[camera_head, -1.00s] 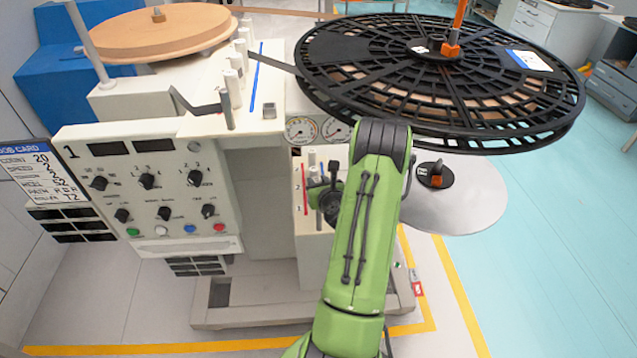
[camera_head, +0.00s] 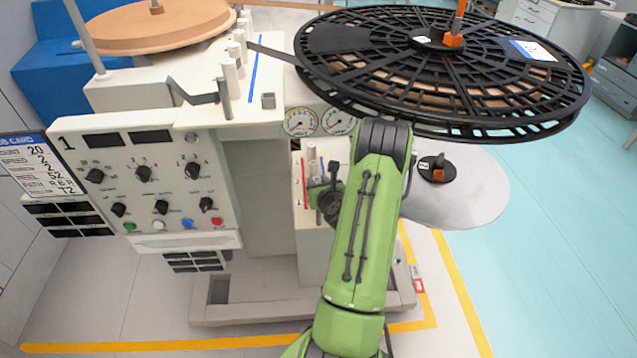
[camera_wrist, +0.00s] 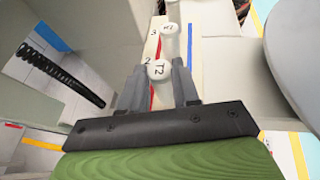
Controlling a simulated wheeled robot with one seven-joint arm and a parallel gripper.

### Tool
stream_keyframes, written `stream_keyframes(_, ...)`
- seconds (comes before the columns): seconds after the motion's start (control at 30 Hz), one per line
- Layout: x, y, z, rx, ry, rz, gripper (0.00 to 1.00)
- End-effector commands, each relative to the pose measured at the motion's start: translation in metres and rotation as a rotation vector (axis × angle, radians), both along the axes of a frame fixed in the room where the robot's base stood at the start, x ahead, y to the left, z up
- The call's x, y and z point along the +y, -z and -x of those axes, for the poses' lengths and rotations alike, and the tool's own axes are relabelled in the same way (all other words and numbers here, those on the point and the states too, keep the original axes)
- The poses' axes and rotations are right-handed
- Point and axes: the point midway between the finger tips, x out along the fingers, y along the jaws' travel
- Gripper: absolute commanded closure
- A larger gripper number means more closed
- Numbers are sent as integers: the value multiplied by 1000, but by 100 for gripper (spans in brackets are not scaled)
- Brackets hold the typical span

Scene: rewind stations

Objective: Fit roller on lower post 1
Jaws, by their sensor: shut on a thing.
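A white roller marked T2 (camera_wrist: 158,71) sits between the two fingers of my gripper (camera_wrist: 159,88) in the wrist view, its marked end facing the camera. My gripper is shut on it. The roller is over the lower post strip (camera_wrist: 154,45), close to the printed 2. Its lower end and post 1 are hidden, so I cannot tell whether it touches a post. Another white roller (camera_wrist: 170,31) stands farther along by the printed 3. In the head view, the lower post block (camera_head: 312,235) is partly behind my arm, and the fingers are mostly hidden.
The control panel (camera_head: 145,185) marked 1 stands at left, with a job card (camera_head: 38,168) listing roller T2. A large black reel (camera_head: 380,55) overhangs my arm. A grey disc (camera_head: 470,190) lies to the right. A black spring-like rod (camera_wrist: 60,72) shows in the wrist view.

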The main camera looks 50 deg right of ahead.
Motion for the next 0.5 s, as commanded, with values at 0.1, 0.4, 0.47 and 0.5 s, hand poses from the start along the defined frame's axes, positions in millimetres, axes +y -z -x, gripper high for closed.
stream_keyframes(0.1, 0, 4, 0, -1, 0, 1, 100)
stream_keyframes(0.4, 0, 11, 0, -1, 0, 1, 100)
stream_keyframes(0.47, 0, 11, 0, -1, 0, 1, 66)
stream_keyframes(0.5, 0, 11, 0, -1, 0, 1, 60)
